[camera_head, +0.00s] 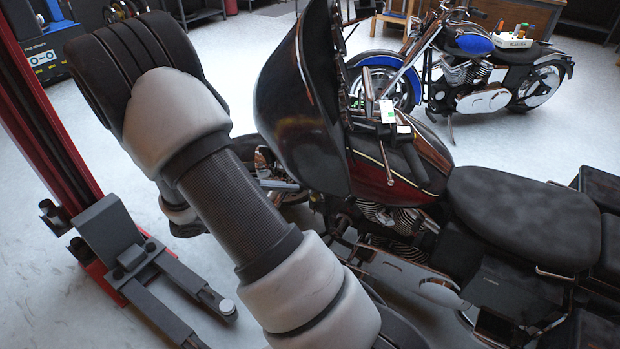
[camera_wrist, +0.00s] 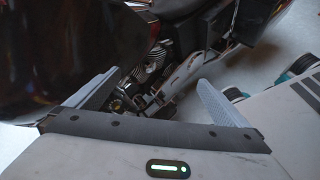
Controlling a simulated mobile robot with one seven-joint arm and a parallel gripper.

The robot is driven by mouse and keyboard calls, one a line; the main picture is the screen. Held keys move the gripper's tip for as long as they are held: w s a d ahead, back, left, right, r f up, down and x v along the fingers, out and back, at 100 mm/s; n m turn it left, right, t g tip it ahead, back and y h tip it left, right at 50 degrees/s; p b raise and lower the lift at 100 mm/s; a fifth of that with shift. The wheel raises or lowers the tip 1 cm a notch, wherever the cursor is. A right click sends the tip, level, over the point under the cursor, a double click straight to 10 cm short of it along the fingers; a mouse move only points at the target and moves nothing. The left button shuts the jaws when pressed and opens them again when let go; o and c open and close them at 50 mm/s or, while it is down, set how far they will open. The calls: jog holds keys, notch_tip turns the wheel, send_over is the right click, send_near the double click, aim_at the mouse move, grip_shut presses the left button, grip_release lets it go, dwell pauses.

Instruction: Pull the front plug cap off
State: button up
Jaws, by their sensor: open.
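The near motorcycle, with its dark fairing (camera_head: 298,110), red tank and black seat, fills the middle and right of the head view. Its finned engine (camera_head: 400,250) shows below the tank and also in the wrist view (camera_wrist: 152,62). I cannot clearly make out the front plug cap; the engine's front is partly hidden by the fairing and my arm in the head view. My gripper (camera_wrist: 160,80) is open and empty in the wrist view, its two fingers wide apart on either side of the engine area. It is not visible in the head view.
A red lift column (camera_head: 50,130) with grey lift arms (camera_head: 165,275) stands at the left. A blue motorcycle (camera_head: 470,75) carrying a small tray (camera_head: 512,40) stands behind. The fairing (camera_wrist: 60,45) is close at the wrist view's upper left. Floor between the motorcycles is clear.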

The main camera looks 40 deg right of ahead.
notch_tip(320, 180, down, 24)
jog(key=w+d+n+t+h+b, duration=0.2)
jog(key=w+d+n+t+b, duration=0.15)
jog(key=n+t, duration=0.6)
jog(key=w+d+f+n+g+b, duration=0.1)
jog(key=w+d+n+g+b, duration=0.1)
jog(key=d, duration=0.5)
jog(key=shift+w+d+f, duration=0.2)
jog(key=shift+w+f, duration=0.05)
jog(key=shift+g, duration=0.25)
jog(key=p+v, duration=0.2)
jog(key=v, duration=0.8)
